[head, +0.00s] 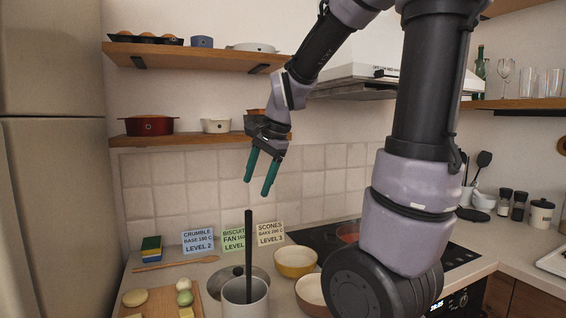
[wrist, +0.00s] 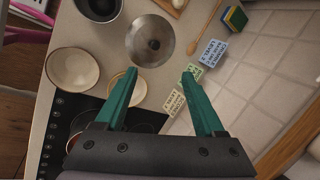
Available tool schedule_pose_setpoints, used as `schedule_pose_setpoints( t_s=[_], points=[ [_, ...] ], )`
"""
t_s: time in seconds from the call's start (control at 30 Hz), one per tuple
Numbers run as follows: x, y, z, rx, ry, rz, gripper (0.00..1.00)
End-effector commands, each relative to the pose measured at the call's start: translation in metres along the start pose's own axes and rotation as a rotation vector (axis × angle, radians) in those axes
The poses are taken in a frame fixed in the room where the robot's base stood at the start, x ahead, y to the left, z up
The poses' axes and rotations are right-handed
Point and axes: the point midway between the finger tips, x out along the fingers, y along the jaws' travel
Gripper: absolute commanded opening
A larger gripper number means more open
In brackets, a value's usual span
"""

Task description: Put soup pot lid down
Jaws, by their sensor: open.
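My gripper (head: 257,187) is open and empty, well above the counter and the lid. A red pot (head: 347,232) on the hob is partly hidden by my arm.
The grey container (head: 245,295) holds an upright black handle. A yellow bowl (head: 295,261) and a cream bowl (head: 312,293) stand to its right. Several label cards (head: 234,238) stand at the wall. A wooden board (head: 165,304) with food lies left. Shelves (head: 190,139) hang behind.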

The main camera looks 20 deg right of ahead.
Motion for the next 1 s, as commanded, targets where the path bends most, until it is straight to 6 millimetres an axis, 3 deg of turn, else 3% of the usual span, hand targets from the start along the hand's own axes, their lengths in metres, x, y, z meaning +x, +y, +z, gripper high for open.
schedule_pose_setpoints(
  t_s=[0.03, 0.1, 0.2, 0.33, 0.53, 1.0],
  points=[
    [-0.022, 0.011, 0.004, -0.092, 0.016, -0.047, 0.71],
    [-0.045, 0.025, 0.011, -0.234, 0.048, -0.094, 0.71],
    [-0.072, 0.046, 0.022, -0.429, 0.11, -0.144, 0.71],
    [-0.092, 0.069, 0.033, -0.629, 0.193, -0.173, 0.71],
    [-0.103, 0.085, 0.042, -0.779, 0.262, -0.178, 0.71],
    [-0.103, 0.086, 0.042, -0.792, 0.266, -0.177, 0.71]
  ],
)
